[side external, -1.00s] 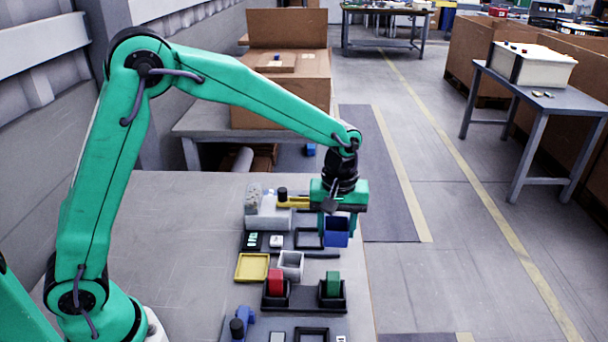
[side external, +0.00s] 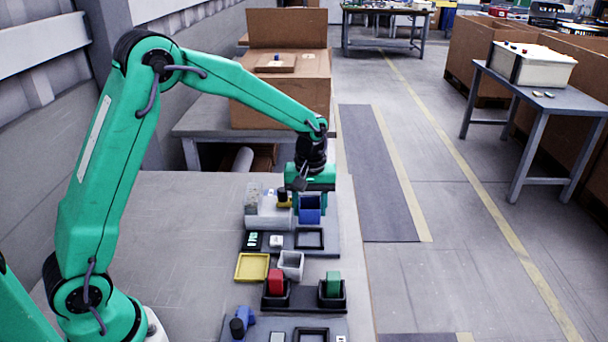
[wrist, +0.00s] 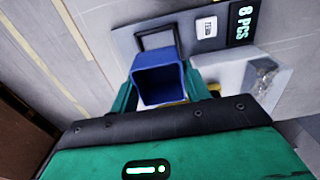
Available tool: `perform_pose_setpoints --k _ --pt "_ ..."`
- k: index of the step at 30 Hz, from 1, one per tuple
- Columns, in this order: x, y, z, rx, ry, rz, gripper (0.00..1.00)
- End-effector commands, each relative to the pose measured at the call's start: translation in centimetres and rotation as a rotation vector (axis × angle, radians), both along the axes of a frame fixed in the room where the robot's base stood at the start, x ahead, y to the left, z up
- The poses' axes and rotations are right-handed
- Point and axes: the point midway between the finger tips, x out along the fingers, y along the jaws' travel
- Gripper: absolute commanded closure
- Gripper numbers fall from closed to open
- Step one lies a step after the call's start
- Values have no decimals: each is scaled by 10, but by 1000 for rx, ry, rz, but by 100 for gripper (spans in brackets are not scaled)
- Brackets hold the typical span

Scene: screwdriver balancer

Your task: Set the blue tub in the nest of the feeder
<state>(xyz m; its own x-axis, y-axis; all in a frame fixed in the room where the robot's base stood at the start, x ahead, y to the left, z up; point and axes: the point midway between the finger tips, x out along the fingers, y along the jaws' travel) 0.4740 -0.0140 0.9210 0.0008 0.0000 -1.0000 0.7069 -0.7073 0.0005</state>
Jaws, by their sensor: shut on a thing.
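The blue tub (side external: 310,214) is between the fingers of my gripper (side external: 309,202), upright at the far station. In the wrist view the tub (wrist: 160,82) shows its open, empty inside, with a green finger on each side. The feeder seems to be the far station: a pale grey body (side external: 268,217) with a clear hopper, on a dark plate. Its nest looks like the square dark frame (side external: 309,238), empty and just in front of the tub. In the wrist view the tub covers part of the frame (wrist: 156,37). The tub's height over the plate is unclear.
A yellow part with a black knob (side external: 283,197) stands left of my gripper, close to it. Nearer lie a yellow tray (side external: 252,267), a grey tub (side external: 290,264) and a black holder (side external: 304,300) with red and green blocks. Another station with a blue part (side external: 243,322) is nearest.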

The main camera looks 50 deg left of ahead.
Motion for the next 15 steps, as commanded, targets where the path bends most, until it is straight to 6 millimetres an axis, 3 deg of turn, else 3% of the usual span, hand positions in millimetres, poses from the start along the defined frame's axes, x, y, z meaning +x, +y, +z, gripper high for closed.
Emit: perform_pose_setpoints --k 15 --pt "-1 0 -23 0 3 0 75"
